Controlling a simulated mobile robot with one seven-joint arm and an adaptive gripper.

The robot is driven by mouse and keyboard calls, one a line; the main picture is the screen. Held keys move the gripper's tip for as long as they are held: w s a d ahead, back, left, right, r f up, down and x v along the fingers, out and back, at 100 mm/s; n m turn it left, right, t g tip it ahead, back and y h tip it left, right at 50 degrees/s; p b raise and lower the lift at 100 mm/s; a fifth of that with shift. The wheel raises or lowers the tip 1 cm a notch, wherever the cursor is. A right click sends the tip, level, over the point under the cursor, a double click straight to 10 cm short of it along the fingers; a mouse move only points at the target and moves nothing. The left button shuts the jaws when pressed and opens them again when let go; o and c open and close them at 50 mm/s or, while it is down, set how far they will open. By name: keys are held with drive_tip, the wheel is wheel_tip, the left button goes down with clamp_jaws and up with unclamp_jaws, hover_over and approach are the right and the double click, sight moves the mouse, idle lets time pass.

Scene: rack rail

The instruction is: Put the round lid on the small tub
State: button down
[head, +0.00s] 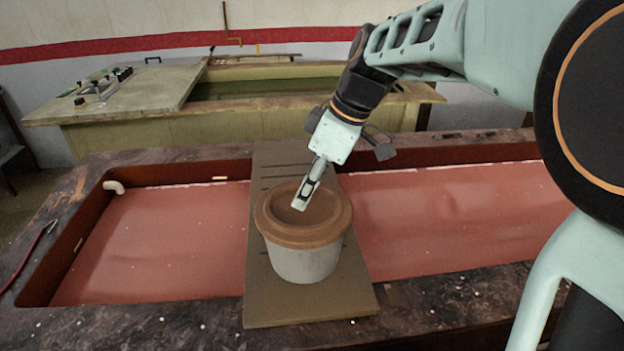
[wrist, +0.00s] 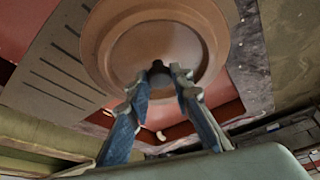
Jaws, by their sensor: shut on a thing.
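The round brown lid (head: 325,215) lies over the mouth of the small pale grey tub (head: 303,263) and covers it in the head view. It looks about level; I cannot tell whether it is fully seated or a hair above the rim. My gripper (head: 302,203) reaches down from above right, its fingertips at the middle of the lid. In the wrist view my gripper (wrist: 160,72) is shut on the lid (wrist: 110,50), at a small dark knob in its centre. The tub's rim and inside are hidden.
The tub stands on a brown slotted board (head: 262,300) laid across a long trough with a red floor (head: 165,240). The trough's dark edge (head: 120,330) carries small pale bits. Behind stands another trough with a control panel (head: 105,88). The board in front of the tub is clear.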

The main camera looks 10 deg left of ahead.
drive_tip(key=c, duration=1.1)
unclamp_jaws()
drive_tip(key=shift+r+p, duration=2.55)
drive_tip(key=shift+r, duration=1)
drive_tip(key=shift+a, duration=0.1)
